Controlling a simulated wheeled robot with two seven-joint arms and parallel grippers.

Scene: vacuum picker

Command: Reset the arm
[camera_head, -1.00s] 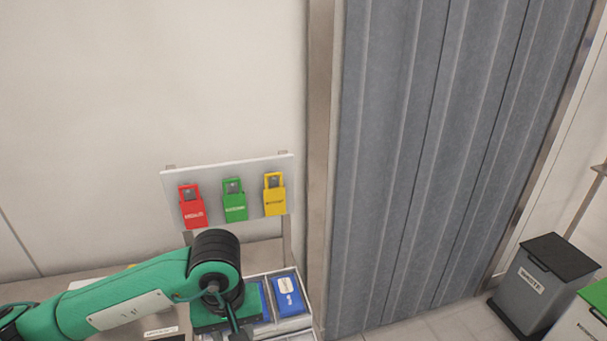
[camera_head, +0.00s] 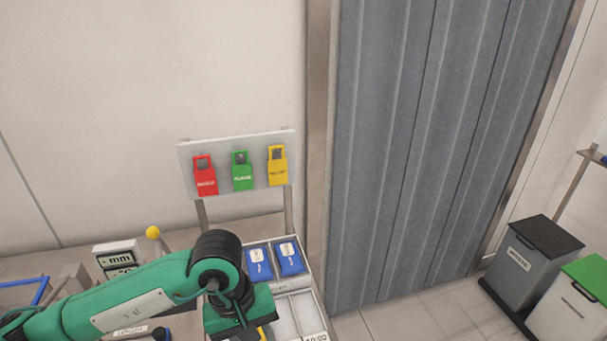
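My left arm (camera_head: 130,295), green with black joints, comes in from the lower left and ends over the front part of a white divided tray (camera_head: 322,312). Its gripper fingers are hidden below the wrist or cut off by the bottom edge, so their state does not show. My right arm and gripper are not in the picture. Two blue packs with white labels, one on the left (camera_head: 259,264) and one on the right (camera_head: 290,257), lie in the tray's rear compartments.
A board (camera_head: 225,185) with red, green and yellow tags stands behind the bench. A digital display (camera_head: 118,258) and a yellow knob (camera_head: 153,232) are left of the arm's elbow. A grey curtain (camera_head: 430,150) and bins with black (camera_head: 546,234) and green lids (camera_head: 590,276) are to the right.

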